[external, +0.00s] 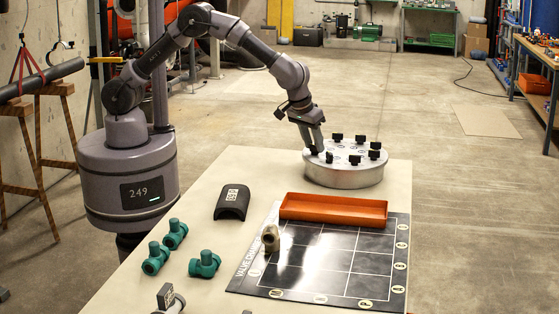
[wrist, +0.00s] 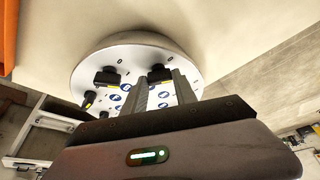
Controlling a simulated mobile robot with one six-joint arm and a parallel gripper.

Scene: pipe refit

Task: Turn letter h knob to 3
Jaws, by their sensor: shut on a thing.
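A round silver knob unit (external: 345,177) with a white top stands at the far end of the table. Several black knobs sit in a ring on its top, such as one at the right (external: 374,154). My gripper (external: 314,148) reaches down to the left side of the top and is shut on a black knob there. In the wrist view my gripper's two fingers (wrist: 162,92) straddle a black knob (wrist: 159,74). Another black knob (wrist: 107,77) stands free to its left. Blue round labels show between the knobs. I cannot read the letters, nor the held knob's setting.
An orange tray (external: 333,210) lies on a black gridded board (external: 330,262) nearer the camera. Several teal valve fittings (external: 205,264) and a black curved cover (external: 232,202) lie to the left.

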